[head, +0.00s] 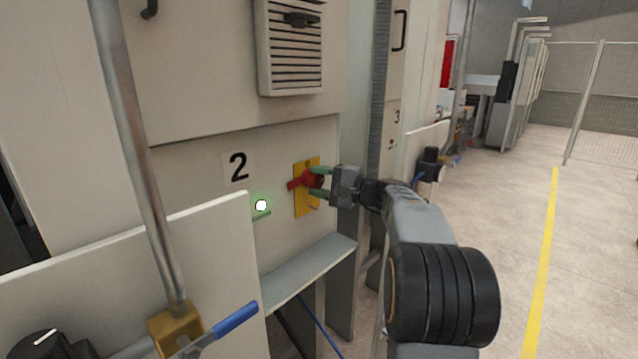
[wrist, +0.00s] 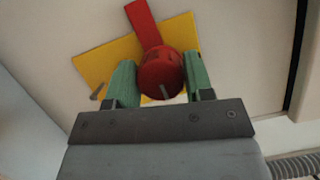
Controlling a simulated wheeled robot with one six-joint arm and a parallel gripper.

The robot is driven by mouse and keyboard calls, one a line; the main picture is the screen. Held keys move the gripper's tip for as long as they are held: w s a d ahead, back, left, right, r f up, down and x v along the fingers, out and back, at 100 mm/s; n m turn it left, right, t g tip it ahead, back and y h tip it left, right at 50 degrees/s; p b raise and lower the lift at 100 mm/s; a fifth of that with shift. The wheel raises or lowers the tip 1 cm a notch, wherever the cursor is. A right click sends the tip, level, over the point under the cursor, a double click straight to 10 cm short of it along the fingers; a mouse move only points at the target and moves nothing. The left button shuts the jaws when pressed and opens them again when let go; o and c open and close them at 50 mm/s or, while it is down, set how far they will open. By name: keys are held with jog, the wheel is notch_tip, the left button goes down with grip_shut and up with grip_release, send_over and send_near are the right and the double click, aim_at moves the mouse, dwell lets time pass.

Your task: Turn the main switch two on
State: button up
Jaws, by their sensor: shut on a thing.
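The main switch two is a red rotary knob (head: 314,179) with a red handle on a yellow plate (head: 300,203), on the cabinet panel marked 2 (head: 238,166). In the head view its red handle points left and slightly down. My gripper (head: 320,182) reaches it from the right, with its green fingers above and below the knob. In the wrist view the red knob (wrist: 160,74) sits between the two green fingers (wrist: 159,82), and the handle points up. My gripper is shut on the knob. A small lamp (head: 261,205) left of the plate glows green-white.
A grey ledge (head: 308,272) runs below the panel. A vertical pipe (head: 140,150) and a blue-handled valve (head: 236,318) stand in front at left. A louvred vent (head: 291,48) is above. The floor (head: 515,220) at right is clear.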

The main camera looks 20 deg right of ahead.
jog(key=shift+m, duration=0.5)
jog(key=o, duration=0.9)
jog(key=b+v, duration=0.1)
jog(key=v, duration=1.2)
jog(key=shift+s+d+f, duration=0.2)
jog(key=shift+s, duration=0.15)
jog(key=shift+w, duration=0.1)
